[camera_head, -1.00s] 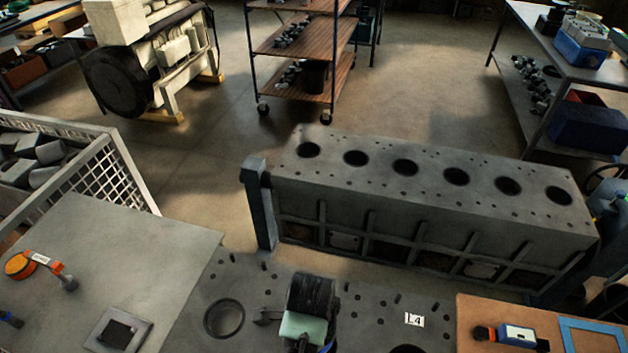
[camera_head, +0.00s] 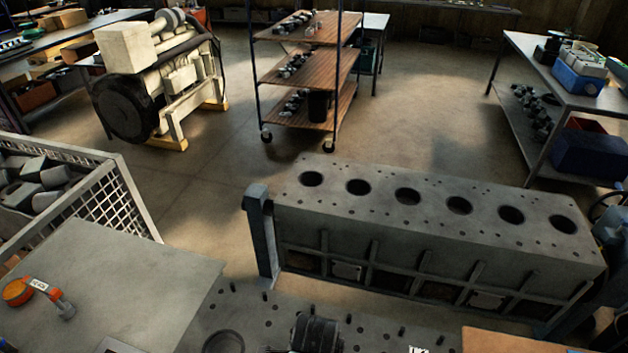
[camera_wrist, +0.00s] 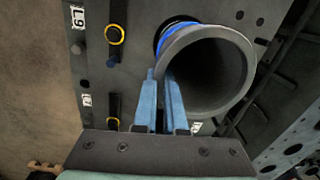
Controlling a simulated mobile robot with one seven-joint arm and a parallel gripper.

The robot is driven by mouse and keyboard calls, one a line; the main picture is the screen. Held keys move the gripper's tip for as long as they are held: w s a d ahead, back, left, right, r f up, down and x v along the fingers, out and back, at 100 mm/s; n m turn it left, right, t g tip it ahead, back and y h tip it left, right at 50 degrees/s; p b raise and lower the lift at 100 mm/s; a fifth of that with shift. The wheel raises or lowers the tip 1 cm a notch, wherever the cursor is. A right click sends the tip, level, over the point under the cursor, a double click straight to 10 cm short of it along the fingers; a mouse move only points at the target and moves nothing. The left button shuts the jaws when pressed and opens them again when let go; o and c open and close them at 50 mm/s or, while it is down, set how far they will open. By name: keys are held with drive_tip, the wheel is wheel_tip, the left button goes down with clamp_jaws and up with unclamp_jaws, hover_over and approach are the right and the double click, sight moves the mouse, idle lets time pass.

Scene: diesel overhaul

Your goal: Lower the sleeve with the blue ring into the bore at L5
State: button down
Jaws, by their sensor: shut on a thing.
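In the wrist view my gripper (camera_wrist: 161,80) has two blue fingers closed on the near-left wall of a grey sleeve (camera_wrist: 246,62). The sleeve's open end faces the camera, and its inside is dark. The blue ring (camera_wrist: 176,36) shows around its far end, close to the block deck (camera_wrist: 143,45). A dark curved edge shows just beside the ring. I cannot tell whether the sleeve's end is in a bore or above it. In the head view a dark part of my arm shows at the bottom edge; the sleeve and fingers are not visible there.
In the head view a second block (camera_head: 430,215) with a row of open bores stands behind. A grey table (camera_head: 120,265) is left.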

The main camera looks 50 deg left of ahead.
drive_tip(key=shift+w, duration=0.1)
idle(0.6)
drive_tip(key=shift+f+b, duration=0.9)
drive_tip(key=shift+f, duration=0.95)
idle(0.4)
drive_tip(key=shift+f+b, duration=0.8)
drive_tip(key=shift+f, duration=1.05)
idle(0.4)
drive_tip(key=shift+f+b, duration=0.95)
drive_tip(key=shift+f, duration=0.45)
drive_tip(key=shift+a+f, duration=0.1)
drive_tip(key=shift+f, duration=0.05)
idle(0.4)
